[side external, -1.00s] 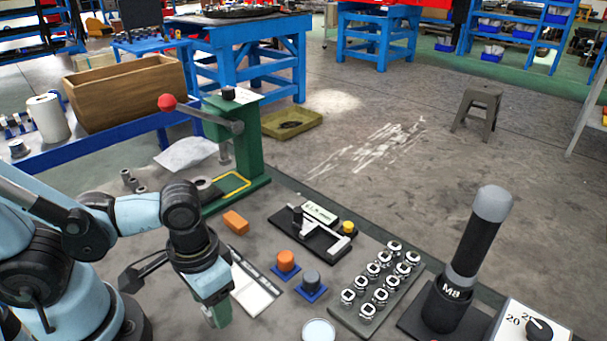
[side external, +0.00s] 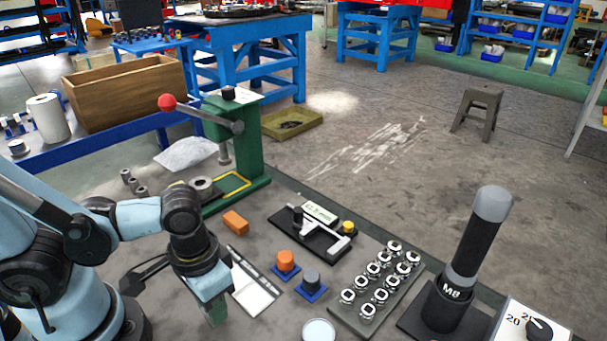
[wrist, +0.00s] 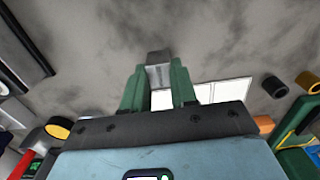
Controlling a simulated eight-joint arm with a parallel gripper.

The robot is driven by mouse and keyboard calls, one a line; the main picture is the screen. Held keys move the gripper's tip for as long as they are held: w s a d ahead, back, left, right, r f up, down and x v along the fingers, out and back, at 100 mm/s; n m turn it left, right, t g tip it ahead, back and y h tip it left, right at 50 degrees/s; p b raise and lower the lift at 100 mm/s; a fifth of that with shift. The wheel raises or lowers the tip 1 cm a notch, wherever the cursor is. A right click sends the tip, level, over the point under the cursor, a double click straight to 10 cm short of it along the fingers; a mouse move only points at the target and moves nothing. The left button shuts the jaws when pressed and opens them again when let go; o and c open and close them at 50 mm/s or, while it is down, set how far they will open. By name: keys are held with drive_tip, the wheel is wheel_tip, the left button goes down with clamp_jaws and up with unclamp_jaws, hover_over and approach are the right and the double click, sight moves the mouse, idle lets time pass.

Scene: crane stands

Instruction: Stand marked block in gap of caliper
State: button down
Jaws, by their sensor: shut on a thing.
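My gripper (wrist: 157,82) is shut on a small grey metallic block (wrist: 159,72), which sticks out between its green fingertips in the wrist view. No marking on the block can be read. In the side view my gripper (side external: 215,312) points down at the lower left, low over the bench, and the block is not clearly visible there. The caliper (side external: 312,234) lies farther back and to the right of my gripper, a black base with a light bar, a yellow knob and a millimetre display. Its jaws and gap are too small to make out clearly.
A white sheet or booklet (side external: 252,290) lies beside my gripper. An orange block (side external: 236,222), orange and grey knobs on blue bases (side external: 286,262), and a tray of several nuts (side external: 376,288) stand nearby. A green press (side external: 240,145) stands behind; a tall black M8 tool (side external: 477,245) is right.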

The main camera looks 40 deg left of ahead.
drive_tip(key=shift+r, duration=0.2)
drive_tip(key=shift+r, duration=4.5)
drive_tip(key=w+d+r+m, duration=0.1)
drive_tip(key=w+d+m, duration=0.4)
drive_tip(key=w+m, duration=0.35)
drive_tip(key=w+d+r+m, duration=0.2)
drive_tip(key=w+d+m, duration=0.3)
drive_tip(key=w+m, duration=0.35)
drive_tip(key=shift+m, duration=0.5)
drive_tip(key=w+a+f, duration=0.3)
drive_tip(key=w+a, duration=0.1)
drive_tip(key=w+a+f, duration=0.4)
drive_tip(key=shift+f, duration=2.1)
drive_tip(key=shift+f, duration=0.1)
drive_tip(key=c, duration=0.9)
unclamp_jaws()
